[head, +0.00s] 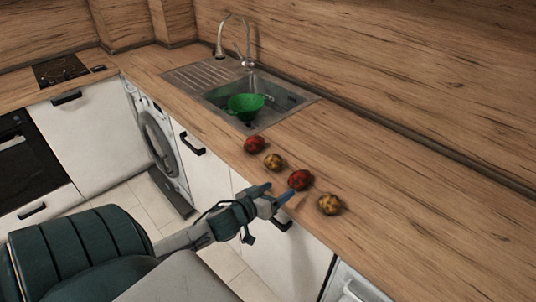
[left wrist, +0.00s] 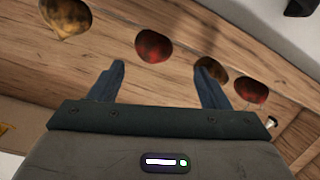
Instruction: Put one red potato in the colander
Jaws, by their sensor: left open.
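Two red potatoes lie on the wooden counter, one nearer the sink (head: 255,144) and one farther right (head: 299,180). The green colander (head: 245,106) sits in the sink basin; no potato shows in it. My left gripper (head: 279,191) is open and empty at the counter's front edge, just left of the right-hand red potato. In the left wrist view that red potato (left wrist: 153,46) shows beyond the gap between the open fingers (left wrist: 160,68), apart from them. The other red potato (left wrist: 251,89) is at the right there. My right gripper is not in view.
Two yellow-brown potatoes lie in the same row, one between the red ones (head: 273,161) and one at the right end (head: 329,204). The metal sink (head: 284,109) has a tall faucet (head: 248,50) behind it. The counter behind and right of the potatoes is clear.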

